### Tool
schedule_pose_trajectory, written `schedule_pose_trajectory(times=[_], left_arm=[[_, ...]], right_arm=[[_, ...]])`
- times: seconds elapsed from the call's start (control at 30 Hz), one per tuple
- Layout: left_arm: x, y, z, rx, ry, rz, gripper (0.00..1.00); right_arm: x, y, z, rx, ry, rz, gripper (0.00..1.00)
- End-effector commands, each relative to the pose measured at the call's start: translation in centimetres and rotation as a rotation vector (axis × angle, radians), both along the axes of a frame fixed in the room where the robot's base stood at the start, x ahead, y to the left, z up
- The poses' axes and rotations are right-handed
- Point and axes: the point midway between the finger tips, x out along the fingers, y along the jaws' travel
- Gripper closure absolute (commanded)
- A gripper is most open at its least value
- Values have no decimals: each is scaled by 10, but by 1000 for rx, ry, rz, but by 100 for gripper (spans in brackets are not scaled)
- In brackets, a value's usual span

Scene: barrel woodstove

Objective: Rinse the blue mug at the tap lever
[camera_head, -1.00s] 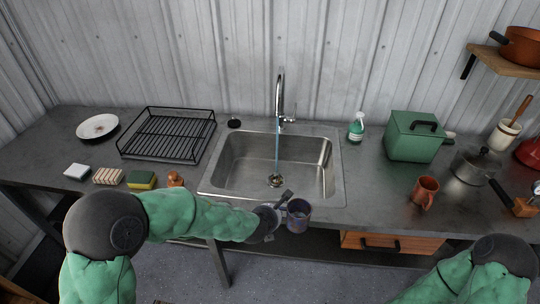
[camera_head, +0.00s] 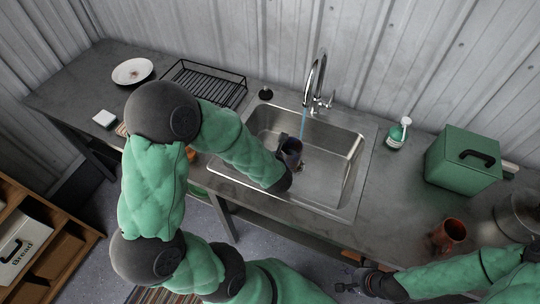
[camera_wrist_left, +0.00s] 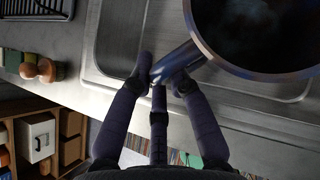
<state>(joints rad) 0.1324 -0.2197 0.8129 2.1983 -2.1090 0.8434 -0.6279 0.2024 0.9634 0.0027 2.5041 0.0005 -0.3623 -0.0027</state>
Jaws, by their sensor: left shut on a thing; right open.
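The blue mug (camera_head: 291,148) is over the sink basin (camera_head: 338,182), its rim facing up. My left gripper (camera_wrist_left: 165,76) is shut on the mug's handle; in the wrist view the dark inside of the mug (camera_wrist_left: 262,35) shows. In the head view my forearm hides most of that gripper. The tap (camera_head: 318,72) with its lever (camera_head: 328,102) stands behind the basin. Water (camera_head: 304,122) runs from it, meeting the mug's right rim in the picture; I cannot tell whether it enters the mug. My right gripper (camera_head: 352,284) is open and empty in front of the counter.
A black dish rack (camera_head: 205,82) and a white plate (camera_head: 132,71) stand left of the sink. A soap bottle (camera_head: 397,134), a green bread box (camera_head: 463,160) and an orange mug (camera_head: 448,234) stand to the right. The counter right of the basin is partly clear.

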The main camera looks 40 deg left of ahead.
Motion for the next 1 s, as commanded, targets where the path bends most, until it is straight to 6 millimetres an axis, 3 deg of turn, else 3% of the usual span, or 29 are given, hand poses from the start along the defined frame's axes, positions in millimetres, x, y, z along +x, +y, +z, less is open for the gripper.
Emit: schedule_pose_trajectory(times=[1.0], left_arm=[[74, 34, -15, 1, -2, -1, 100]], right_arm=[[1, 0, 1, 0, -1, 0, 58]])
